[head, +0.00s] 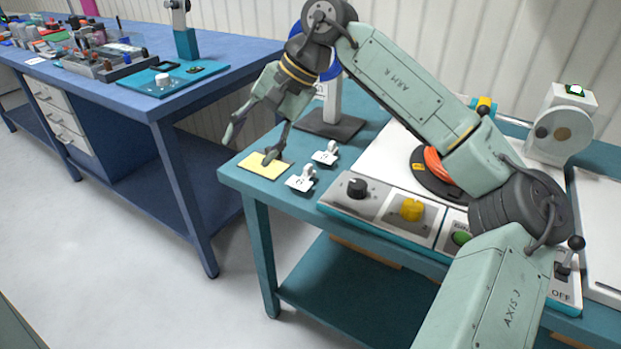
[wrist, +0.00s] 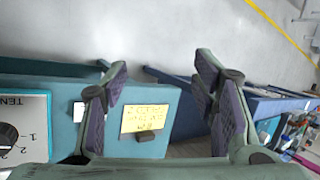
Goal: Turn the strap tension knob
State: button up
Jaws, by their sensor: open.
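The black knob (head: 357,188) stands on a grey panel at the left end of the control strip in the head view. In the wrist view the knob (wrist: 8,137) is cut by the left edge, beside printed numbers and the letters "TEN". My gripper (head: 250,148) is open and empty, left of the knob, around the front left corner of the teal bench. Its two fingers (wrist: 160,75) are spread wide in the wrist view, with the knob outside them to the left.
A yellow note (head: 256,167) lies at the bench corner, with a small dark object (wrist: 150,136) on it. Two white tags (head: 300,182) stand between note and knob. A yellow knob (head: 411,209) is right of the black one. A blue bench (head: 200,85) is at left.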

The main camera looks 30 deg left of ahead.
jog(key=w+d+f+t+h, duration=0.1)
jog(key=w+d+t+h, duration=0.1)
jog(key=w+d, duration=0.5)
jog(key=t+h, duration=0.2)
jog(key=h, duration=0.1)
send_near(358, 184)
notch_tip(358, 184, down, 9)
jog(key=shift+w+a+r+p, duration=0.1)
jog(key=shift+w+p, duration=0.05)
jog(key=shift+p, duration=0.5)
jog(key=shift+c, duration=0.6)
jog(key=c, duration=1.1)
